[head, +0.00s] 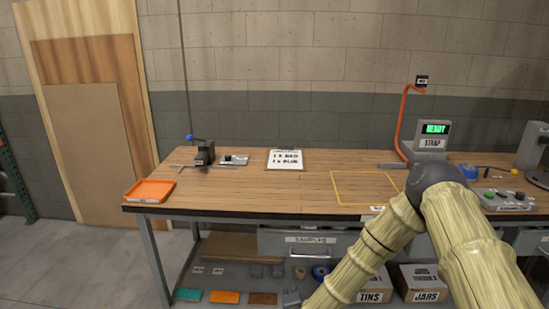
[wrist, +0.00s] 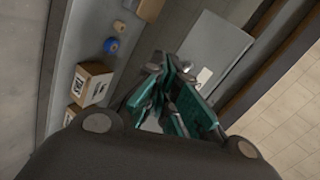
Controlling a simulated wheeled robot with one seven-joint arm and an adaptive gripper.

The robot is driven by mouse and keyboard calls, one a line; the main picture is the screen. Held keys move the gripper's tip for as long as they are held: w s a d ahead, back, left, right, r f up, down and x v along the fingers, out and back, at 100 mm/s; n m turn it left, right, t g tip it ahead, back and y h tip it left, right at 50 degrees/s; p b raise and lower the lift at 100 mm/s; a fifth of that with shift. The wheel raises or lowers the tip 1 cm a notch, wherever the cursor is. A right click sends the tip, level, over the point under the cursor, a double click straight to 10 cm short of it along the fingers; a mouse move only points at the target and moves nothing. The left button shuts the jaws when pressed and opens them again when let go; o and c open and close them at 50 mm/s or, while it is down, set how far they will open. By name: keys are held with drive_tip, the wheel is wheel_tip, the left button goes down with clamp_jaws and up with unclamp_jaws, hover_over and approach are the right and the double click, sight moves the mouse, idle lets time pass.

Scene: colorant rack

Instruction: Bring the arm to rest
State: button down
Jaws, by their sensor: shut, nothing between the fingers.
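My arm (head: 384,240) shows in the head view as pale, ribbed links. It rises from the bottom right to a dark elbow joint (head: 441,178) in front of the bench, then slopes down and left to the bottom edge. My gripper (wrist: 166,66) shows in the wrist view with dark and teal fingers. They come together and hold nothing. Beyond them are the grey drawer front (wrist: 213,52) and the shelf under the bench. I cannot make out the gripper clearly in the head view.
The wooden bench (head: 240,192) carries an orange tray (head: 150,191), a clamp, a clipboard (head: 285,160), a yellow-outlined area and a strap machine (head: 432,138) reading READY. Below are a drawer (head: 305,241), coloured plates and boxes marked TINS (head: 370,296) and JARS (head: 425,295). The left floor is clear.

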drive_tip(key=s+d+f+n+g+y, duration=0.15)
drive_tip(key=s+f+n+g, duration=0.4)
drive_tip(key=s, duration=0.75)
drive_tip(key=s+d+f+n+g, duration=0.2)
drive_tip(key=s+d, duration=0.3)
drive_tip(key=s, duration=0.5)
drive_tip(key=s+d+f+n+g+h, duration=0.1)
drive_tip(key=s+d+f+n+g, duration=0.1)
drive_tip(key=s, duration=0.9)
drive_tip(key=s+d+f+n+g+h, duration=0.1)
drive_tip(key=s+d+f+n+g, duration=0.1)
drive_tip(key=s+d+n, duration=0.3)
drive_tip(key=s+d+g, duration=0.1)
drive_tip(key=s+d, duration=0.2)
drive_tip(key=s, duration=0.2)
drive_tip(key=shift+s+d+p, duration=0.15)
drive_tip(key=shift+d+p, duration=0.05)
drive_tip(key=shift+p, duration=0.1)
drive_tip(key=shift+n, duration=0.25)
